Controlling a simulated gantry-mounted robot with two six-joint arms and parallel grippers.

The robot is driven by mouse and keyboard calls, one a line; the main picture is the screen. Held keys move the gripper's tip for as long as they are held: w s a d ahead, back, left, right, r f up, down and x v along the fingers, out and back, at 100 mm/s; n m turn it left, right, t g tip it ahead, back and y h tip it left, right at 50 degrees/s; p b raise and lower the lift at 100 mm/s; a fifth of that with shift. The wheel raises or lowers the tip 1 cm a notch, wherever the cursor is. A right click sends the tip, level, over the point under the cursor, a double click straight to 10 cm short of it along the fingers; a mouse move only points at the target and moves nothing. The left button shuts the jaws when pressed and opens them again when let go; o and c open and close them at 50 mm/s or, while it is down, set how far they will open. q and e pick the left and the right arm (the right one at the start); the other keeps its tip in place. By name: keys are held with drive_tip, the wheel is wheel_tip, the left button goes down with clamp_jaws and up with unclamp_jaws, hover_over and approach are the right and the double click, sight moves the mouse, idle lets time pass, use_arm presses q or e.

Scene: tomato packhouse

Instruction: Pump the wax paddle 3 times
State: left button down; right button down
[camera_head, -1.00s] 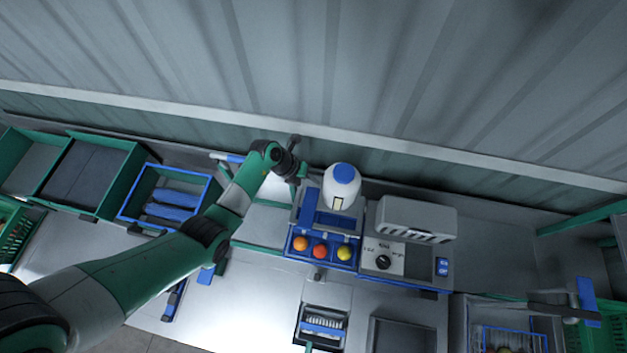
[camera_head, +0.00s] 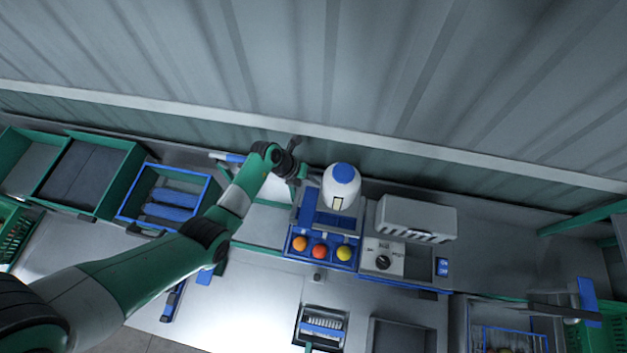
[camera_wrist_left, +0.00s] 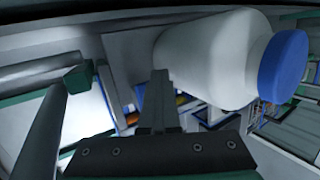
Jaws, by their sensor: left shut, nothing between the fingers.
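The white bottle with a blue cap (camera_head: 341,190) stands on the blue station, above a row of coloured balls. A flat blue piece (camera_head: 308,207) sits just left of the bottle; I cannot tell for sure whether it is the wax paddle. My left gripper (camera_head: 302,171) is shut and empty, just left of the bottle's upper part and above the blue piece. In the left wrist view its closed fingers (camera_wrist_left: 161,98) point at the station, with the bottle (camera_wrist_left: 210,58) close on their right. Contact with the station cannot be made out. My right gripper is out of view.
Orange, red and yellow balls (camera_head: 319,251) sit in the station's front. A grey box with a dial panel (camera_head: 383,262) stands to the right. A blue-rimmed crate (camera_head: 213,190) and green bins (camera_head: 98,205) lie left. The corrugated wall is close behind. The bench front is partly clear.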

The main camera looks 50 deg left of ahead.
use_arm(q)
drive_tip(key=shift+s+f, duration=0.2)
drive_tip(key=shift+f, duration=0.3)
drive_tip(key=shift+s+f, duration=0.15)
drive_tip(key=shift+f, duration=0.3)
idle(0.6)
drive_tip(key=shift+d+r+p, duration=0.15)
drive_tip(key=shift+r+p, duration=0.65)
drive_tip(key=shift+r, duration=0.15)
drive_tip(key=shift+s+r+p, duration=0.15)
drive_tip(key=shift+r+p, duration=0.3)
drive_tip(key=shift+p, duration=0.15)
drive_tip(key=r, duration=0.1)
drive_tip(key=p, duration=0.1)
drive_tip(key=r, duration=0.1)
drive_tip(key=shift+w+a+r+p, duration=0.25)
drive_tip(key=shift+r+p, duration=0.05)
drive_tip(key=shift+w+a+r, duration=0.15)
drive_tip(key=shift+w+r, duration=0.05)
drive_tip(key=shift+r, duration=0.4)
drive_tip(key=shift+w+a+r, duration=0.1)
drive_tip(key=shift+w+r, duration=0.1)
drive_tip(key=shift+r, duration=0.4)
